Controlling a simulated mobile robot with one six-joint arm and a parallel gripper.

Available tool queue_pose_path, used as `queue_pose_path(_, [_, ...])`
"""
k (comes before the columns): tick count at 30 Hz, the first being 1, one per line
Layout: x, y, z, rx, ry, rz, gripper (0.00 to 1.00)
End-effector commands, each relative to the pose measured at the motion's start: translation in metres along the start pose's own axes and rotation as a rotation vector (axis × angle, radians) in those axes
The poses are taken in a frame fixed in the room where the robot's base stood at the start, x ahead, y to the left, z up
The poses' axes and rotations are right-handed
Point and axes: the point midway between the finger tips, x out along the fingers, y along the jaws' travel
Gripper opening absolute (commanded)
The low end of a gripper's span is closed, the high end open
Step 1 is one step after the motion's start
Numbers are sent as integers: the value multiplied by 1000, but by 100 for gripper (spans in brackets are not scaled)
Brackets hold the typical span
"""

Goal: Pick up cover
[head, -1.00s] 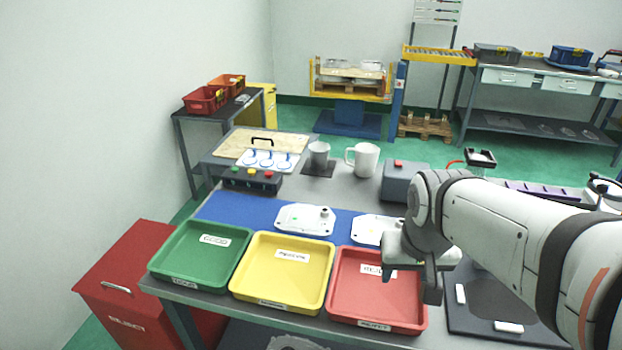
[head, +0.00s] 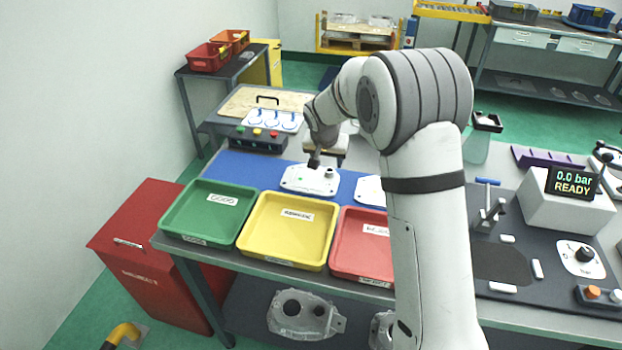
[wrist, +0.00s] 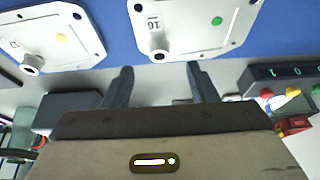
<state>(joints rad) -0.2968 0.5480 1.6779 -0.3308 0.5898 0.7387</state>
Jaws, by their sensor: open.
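Two white covers lie flat on the blue mat (head: 248,170). The left cover (head: 305,181) has a round boss; in the wrist view this cover (wrist: 190,30) shows a green dot and the number 16. The other cover (head: 368,190) is partly hidden behind my arm; in the wrist view it (wrist: 45,35) shows a yellow dot. My gripper (head: 314,162) is by the left cover's far edge, seemingly above it. In the wrist view my gripper (wrist: 158,75) is open, its fingers apart with nothing between them, pointing towards the green-dot cover.
Green (head: 205,212), yellow (head: 288,230) and red (head: 360,245) trays line the table's front edge. A button box (head: 258,140) stands left behind the mat. A pressure station reading READY (head: 570,195) stands at right. A red bin (head: 150,250) is on the floor.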

Motion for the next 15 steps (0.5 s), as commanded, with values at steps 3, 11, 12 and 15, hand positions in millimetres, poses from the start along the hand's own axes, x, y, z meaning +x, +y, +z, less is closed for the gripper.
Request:
queue_pose_path(3, [14,0,0,-1,-2,2,53])
queue_pose_path(11, [45,1,2,-2,-4,3,53])
queue_pose_path(12, [51,1,3,-2,-4,2,53])
queue_pose_path(15, [64,1,3,-1,-4,1,53])
